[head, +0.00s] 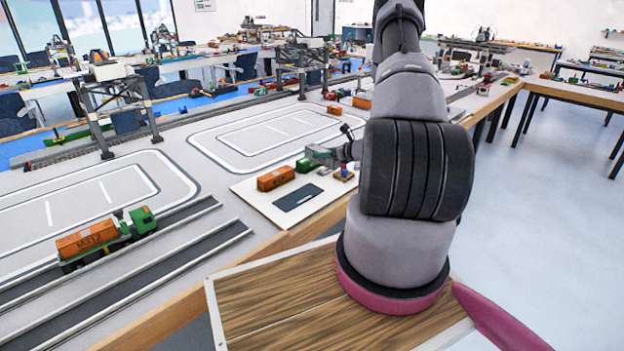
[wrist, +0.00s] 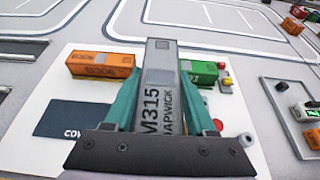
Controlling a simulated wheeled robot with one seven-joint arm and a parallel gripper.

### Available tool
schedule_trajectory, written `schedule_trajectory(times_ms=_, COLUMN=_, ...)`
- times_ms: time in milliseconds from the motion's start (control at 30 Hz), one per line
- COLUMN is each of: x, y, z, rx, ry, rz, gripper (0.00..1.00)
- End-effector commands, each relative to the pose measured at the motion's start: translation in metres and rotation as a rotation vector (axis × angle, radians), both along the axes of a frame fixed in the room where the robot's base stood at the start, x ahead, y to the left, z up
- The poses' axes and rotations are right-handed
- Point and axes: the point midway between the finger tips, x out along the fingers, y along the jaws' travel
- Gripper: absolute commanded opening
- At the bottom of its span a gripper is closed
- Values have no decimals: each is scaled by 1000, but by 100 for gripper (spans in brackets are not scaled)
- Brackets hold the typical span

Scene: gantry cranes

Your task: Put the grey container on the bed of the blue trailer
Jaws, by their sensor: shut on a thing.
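The grey container (wrist: 160,65) is held between the two teal fingers of my gripper (wrist: 157,90) in the wrist view. Its face is marked M315. My gripper is shut on it, above a white board. In the head view the grey container (head: 320,154) shows small beside my arm, which hides most of my gripper. I cannot make out a blue trailer in either view.
The white board (head: 250,190) bears an orange container (wrist: 100,65), a green container (wrist: 203,72), a dark panel (wrist: 73,119) and small coloured parts. A green truck (head: 140,220) with an orange load stands at left. Gantry cranes (head: 115,95) stand behind.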

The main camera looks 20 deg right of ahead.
Motion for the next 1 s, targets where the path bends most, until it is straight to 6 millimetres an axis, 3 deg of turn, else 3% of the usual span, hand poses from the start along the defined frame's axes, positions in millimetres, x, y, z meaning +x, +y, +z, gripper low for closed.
schedule_trajectory(times_ms=200, x=-1, y=0, z=-40, rx=2, ry=2, rz=-2, gripper=0)
schedule_trajectory(times_ms=433, x=0, y=0, z=-58, rx=1, ry=1, rz=-2, gripper=0)
schedule_trajectory(times_ms=633, x=0, y=0, z=-87, rx=2, ry=2, rz=-2, gripper=0)
schedule_trajectory(times_ms=1000, x=0, y=0, z=-92, rx=1, ry=0, rz=-1, gripper=0)
